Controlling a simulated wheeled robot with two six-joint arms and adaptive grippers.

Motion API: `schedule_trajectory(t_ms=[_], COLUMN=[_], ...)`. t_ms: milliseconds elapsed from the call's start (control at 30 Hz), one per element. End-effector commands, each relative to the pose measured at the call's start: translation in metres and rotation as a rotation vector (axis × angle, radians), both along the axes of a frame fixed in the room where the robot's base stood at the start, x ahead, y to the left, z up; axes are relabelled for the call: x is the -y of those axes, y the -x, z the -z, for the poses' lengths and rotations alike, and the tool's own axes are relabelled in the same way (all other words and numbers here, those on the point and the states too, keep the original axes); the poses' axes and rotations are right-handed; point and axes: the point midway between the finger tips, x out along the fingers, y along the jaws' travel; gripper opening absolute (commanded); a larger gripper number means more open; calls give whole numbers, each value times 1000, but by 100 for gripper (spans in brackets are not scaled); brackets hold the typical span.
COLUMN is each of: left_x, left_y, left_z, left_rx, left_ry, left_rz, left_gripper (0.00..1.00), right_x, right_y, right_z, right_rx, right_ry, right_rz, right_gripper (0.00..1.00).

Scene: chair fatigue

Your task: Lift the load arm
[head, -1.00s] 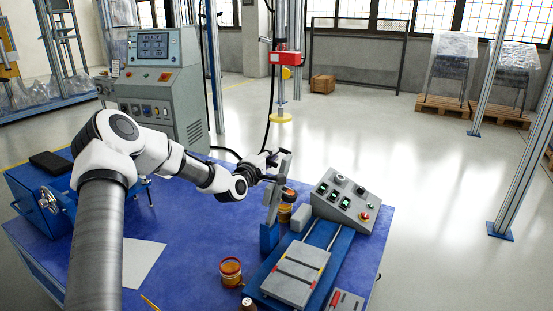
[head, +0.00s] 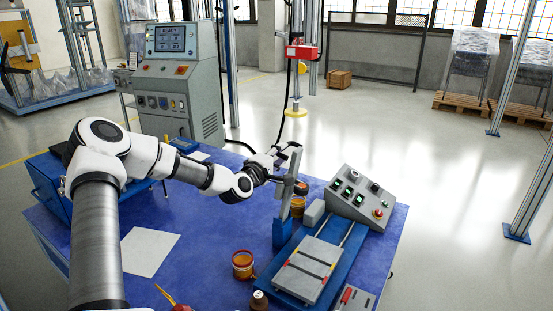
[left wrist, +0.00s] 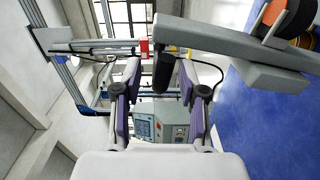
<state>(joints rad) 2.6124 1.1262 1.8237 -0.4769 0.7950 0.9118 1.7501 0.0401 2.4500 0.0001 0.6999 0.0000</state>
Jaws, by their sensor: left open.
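The load arm is a grey bar (head: 287,192) standing steeply, slightly tilted, on a blue post (head: 282,233) at the near-middle of the blue table. In the left wrist view the grey bar (left wrist: 235,45) crosses the upper right. A dark handle (left wrist: 163,70) sticks out from its end into the space between my fingers. My left gripper (head: 277,163) is beside the upper part of the bar. In the left wrist view my left gripper (left wrist: 160,82) is open, with one finger on each side of the handle and gaps on both sides. My right gripper is not in view.
A sloped control box (head: 360,197) and a grey sliding plate (head: 305,268) stand right of the bar. Orange-labelled jars (head: 243,264) stand nearby. A white sheet (head: 148,252) lies on the blue table (head: 205,240). A console cabinet (head: 180,95) stands behind.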

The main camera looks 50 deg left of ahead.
Motion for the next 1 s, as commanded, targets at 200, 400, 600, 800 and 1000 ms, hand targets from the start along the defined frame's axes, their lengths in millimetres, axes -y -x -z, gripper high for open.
schedule_trajectory(t_ms=[200,400,600,800,1000], left_x=[2,10,12,12,12], left_y=[29,36,36,36,36], left_z=[0,0,0,0,0], left_rx=[4,2,1,0,0], left_ry=[13,6,0,0,0], left_rz=[-12,1,6,5,5], left_gripper=[41,41,41,41,41], right_x=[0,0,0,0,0], right_y=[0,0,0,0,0], right_z=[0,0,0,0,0], right_rx=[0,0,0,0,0], right_ry=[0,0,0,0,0], right_rz=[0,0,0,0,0], right_gripper=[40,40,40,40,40])
